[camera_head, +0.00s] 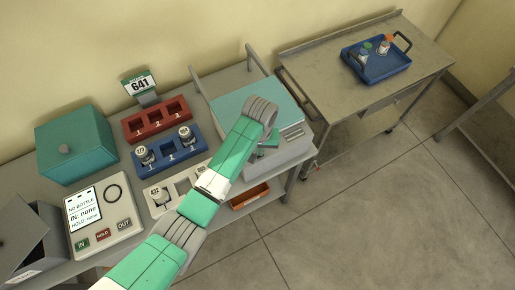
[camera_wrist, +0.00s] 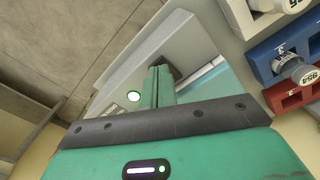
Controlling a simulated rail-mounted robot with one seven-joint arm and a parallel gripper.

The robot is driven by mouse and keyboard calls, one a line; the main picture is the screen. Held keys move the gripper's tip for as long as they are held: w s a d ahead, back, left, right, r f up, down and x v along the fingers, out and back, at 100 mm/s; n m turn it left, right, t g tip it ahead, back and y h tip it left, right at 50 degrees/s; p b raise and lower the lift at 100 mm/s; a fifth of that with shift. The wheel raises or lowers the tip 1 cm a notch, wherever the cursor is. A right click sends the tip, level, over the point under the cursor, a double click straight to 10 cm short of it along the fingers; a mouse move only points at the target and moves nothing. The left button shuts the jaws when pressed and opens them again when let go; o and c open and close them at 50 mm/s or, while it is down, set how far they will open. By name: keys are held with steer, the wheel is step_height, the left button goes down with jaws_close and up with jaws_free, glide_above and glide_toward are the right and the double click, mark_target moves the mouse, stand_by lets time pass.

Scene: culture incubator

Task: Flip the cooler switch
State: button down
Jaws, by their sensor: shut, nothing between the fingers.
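Contact cannot be told. In the head view my gripper (camera_head: 264,150) is partly hidden by my wrist.
Left of the cooler are a red rack (camera_head: 157,121), a blue rack (camera_head: 166,149) with bottles and a white rack (camera_head: 158,208). A button panel (camera_head: 105,215) and teal box (camera_head: 75,145) stand farther left. A trolley (camera_head: 320,75) with a blue tray (camera_head: 385,70) stands at right.

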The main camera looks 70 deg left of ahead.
steer(key=shift+f, duration=0.35)
step_height(320, 180, up, 7)
steer(key=p, duration=0.7)
steer(key=shift+r, duration=0.15)
stand_by(0.5)
